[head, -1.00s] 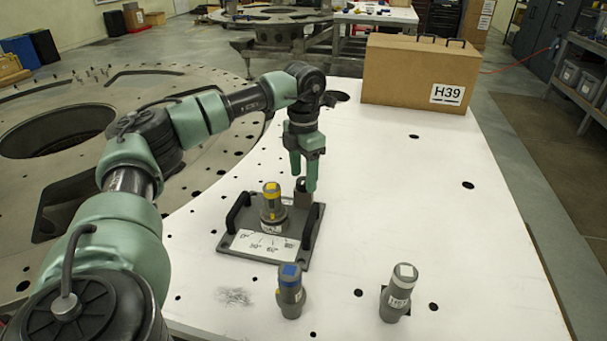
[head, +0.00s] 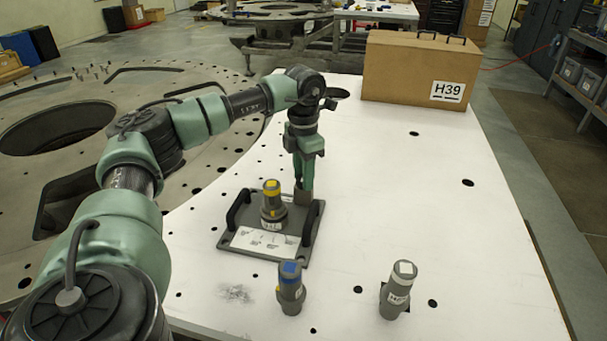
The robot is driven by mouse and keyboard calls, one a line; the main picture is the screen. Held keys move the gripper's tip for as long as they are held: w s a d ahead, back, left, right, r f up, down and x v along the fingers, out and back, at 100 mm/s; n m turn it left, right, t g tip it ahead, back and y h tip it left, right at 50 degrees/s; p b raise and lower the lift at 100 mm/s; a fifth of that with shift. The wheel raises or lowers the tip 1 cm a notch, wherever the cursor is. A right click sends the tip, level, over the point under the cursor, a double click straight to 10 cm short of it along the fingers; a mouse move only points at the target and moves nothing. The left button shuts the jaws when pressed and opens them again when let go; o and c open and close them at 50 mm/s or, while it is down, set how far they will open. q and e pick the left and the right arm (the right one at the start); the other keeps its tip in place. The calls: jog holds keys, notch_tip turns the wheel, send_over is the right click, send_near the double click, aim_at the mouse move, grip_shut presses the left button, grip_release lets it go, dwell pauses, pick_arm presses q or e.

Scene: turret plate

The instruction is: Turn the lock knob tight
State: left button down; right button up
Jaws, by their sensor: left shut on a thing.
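The lock knob (head: 304,196) is a small grey block at the back right of a dark grey plate (head: 262,258) with two black handles. My left gripper (head: 304,180) points straight down from above and is shut on the knob; its fingers hide the knob's upper part. A grey turret piece with a yellow-marked top (head: 272,202) stands upright on the plate, left of the gripper. A white label with markings (head: 264,242) lies on the plate in front of it. My right gripper does not show.
A blue-topped grey cylinder (head: 290,290) and a white-topped grey cylinder (head: 397,290) stand on the white table (head: 470,270) in front of the plate. A cardboard box marked H39 (head: 412,72) stands at the back. The table right of the plate is clear.

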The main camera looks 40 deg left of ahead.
pick_arm(q)
jog(key=m, duration=0.4)
jog(key=shift+m+p, duration=0.4)
jog(key=m, duration=0.3)
jog(key=shift+m, duration=0.3)
jog(key=m, duration=0.5)
jog(key=shift+p, duration=0.35)
jog(key=shift+m, duration=2)
jog(key=c, duration=1)
grip_release()
jog(key=shift+o, duration=0.2)
jog(key=shift+w+r, duration=0.1)
